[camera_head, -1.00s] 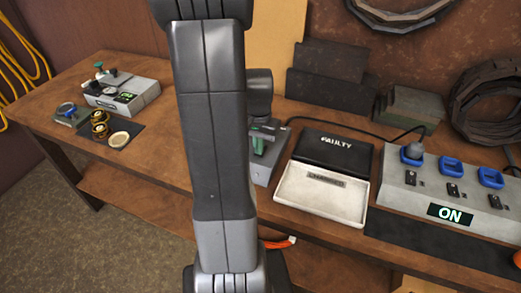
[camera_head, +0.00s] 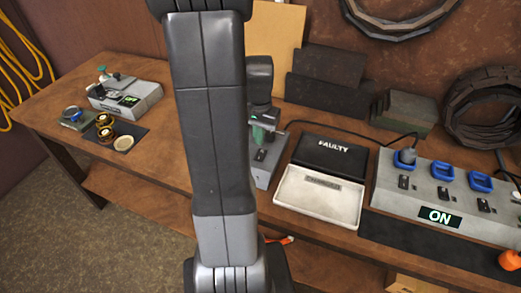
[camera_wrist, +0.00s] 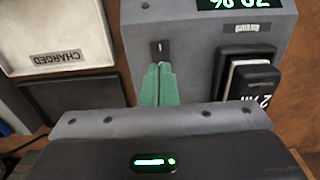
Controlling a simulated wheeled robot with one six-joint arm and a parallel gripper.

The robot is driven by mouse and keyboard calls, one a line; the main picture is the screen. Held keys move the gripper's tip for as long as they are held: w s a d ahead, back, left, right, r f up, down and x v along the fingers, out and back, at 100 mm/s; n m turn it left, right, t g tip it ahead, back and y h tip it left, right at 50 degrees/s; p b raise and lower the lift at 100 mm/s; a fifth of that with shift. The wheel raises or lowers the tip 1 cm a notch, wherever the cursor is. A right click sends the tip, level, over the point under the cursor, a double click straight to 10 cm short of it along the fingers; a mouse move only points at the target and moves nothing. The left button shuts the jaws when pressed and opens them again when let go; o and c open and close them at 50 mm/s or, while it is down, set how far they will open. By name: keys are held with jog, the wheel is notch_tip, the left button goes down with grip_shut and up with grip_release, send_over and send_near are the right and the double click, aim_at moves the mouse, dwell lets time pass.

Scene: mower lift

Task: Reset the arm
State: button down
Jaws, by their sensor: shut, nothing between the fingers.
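My arm stands upright across the middle of the head view and hides part of the bench. My gripper (camera_head: 258,134) has green fingers and is just above a grey box (camera_head: 268,172) with a small dark switch. In the wrist view the shut, empty fingers (camera_wrist: 158,84) point at the box (camera_wrist: 185,22), close to its switch (camera_wrist: 160,49). I cannot tell whether they touch it. The box has a lit green display (camera_wrist: 240,4), partly cut off, and a black block (camera_wrist: 250,78) in its side.
A white CHARGED tray (camera_head: 318,208) and a black FAULTY tray (camera_head: 331,153) lie right of the box. Farther right is a power strip (camera_head: 410,207) reading ON, with a plug and cables. Another grey device (camera_head: 140,102) and small round parts sit at the left of the wooden bench (camera_head: 45,98).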

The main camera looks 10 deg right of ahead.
aim_at(259, 158)
jog(key=shift+r, duration=0.2)
notch_tip(259, 158, down, 7)
jog(key=b, duration=0.5)
jog(key=shift+b, duration=0.3)
jog(key=shift+r, duration=0.1)
